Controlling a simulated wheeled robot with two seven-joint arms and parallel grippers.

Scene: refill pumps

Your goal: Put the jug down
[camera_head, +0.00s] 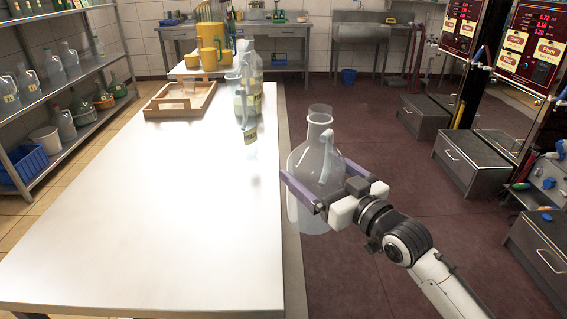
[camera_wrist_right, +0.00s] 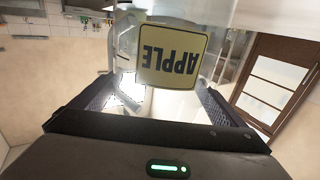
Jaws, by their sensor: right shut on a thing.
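A clear jug (camera_head: 316,160) with a handle hangs upright beside the right edge of the white table, over the dark red floor. My right gripper (camera_head: 308,187) is shut on the jug, its purple fingers on either side of the body. In the right wrist view the jug (camera_wrist_right: 128,45) sits between the fingers (camera_wrist_right: 150,100), with a yellow "APPLE" label that reads upside down. The white table (camera_head: 150,220) is broad, and its near part is bare. My left gripper is not in view.
Shelves of jugs (camera_head: 57,78) line the left wall. Pump cabinets (camera_head: 470,160) stand at the right. The floor between is open.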

